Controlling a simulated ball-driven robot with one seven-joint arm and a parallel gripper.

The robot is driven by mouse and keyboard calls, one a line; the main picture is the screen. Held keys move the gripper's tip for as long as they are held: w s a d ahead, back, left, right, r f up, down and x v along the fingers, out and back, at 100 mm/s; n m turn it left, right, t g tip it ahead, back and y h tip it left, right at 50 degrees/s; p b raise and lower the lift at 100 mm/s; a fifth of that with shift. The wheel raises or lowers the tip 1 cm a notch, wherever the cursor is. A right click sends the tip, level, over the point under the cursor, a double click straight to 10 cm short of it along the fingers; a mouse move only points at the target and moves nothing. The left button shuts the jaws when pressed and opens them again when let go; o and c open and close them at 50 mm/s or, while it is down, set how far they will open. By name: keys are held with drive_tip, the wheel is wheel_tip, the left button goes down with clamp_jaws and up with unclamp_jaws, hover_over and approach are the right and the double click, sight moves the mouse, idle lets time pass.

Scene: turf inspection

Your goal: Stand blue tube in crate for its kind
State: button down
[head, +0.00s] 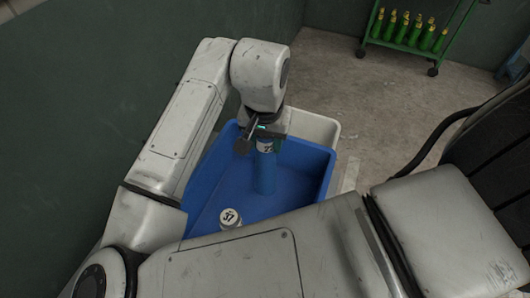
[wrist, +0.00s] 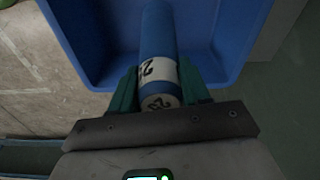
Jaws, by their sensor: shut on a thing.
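My gripper (head: 264,136) is shut on the blue tube (head: 264,174), near the tube's white numbered top. The tube hangs roughly upright inside the blue crate (head: 325,166), toward its far side. In the wrist view the blue tube (wrist: 159,38) lies between the teal fingers of my gripper (wrist: 158,92), with a white number band and white end cap showing. Whether its lower end touches the crate floor cannot be told. A second tube with a white cap marked 37 (head: 230,216) stands in the near part of the crate, its body mostly hidden.
A white crate (head: 318,126) stands just behind the blue one, mostly hidden by it and my arm. A green trolley (head: 412,47) with several green, yellow-topped tubes stands at the back right. Concrete floor (head: 385,110) is clear between them. A dark wall rises at left.

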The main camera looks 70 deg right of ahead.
drive_tip(key=shift+f, duration=1.9)
drive_tip(key=shift+f, duration=0.15)
drive_tip(key=c, duration=0.5)
unclamp_jaws()
drive_tip(key=r, duration=0.4)
drive_tip(key=a+r, duration=0.1)
drive_tip(key=r, duration=0.7)
drive_tip(key=shift+s+a+r+p, duration=0.15)
drive_tip(key=shift+a+p, duration=0.1)
drive_tip(key=shift+p, duration=0.05)
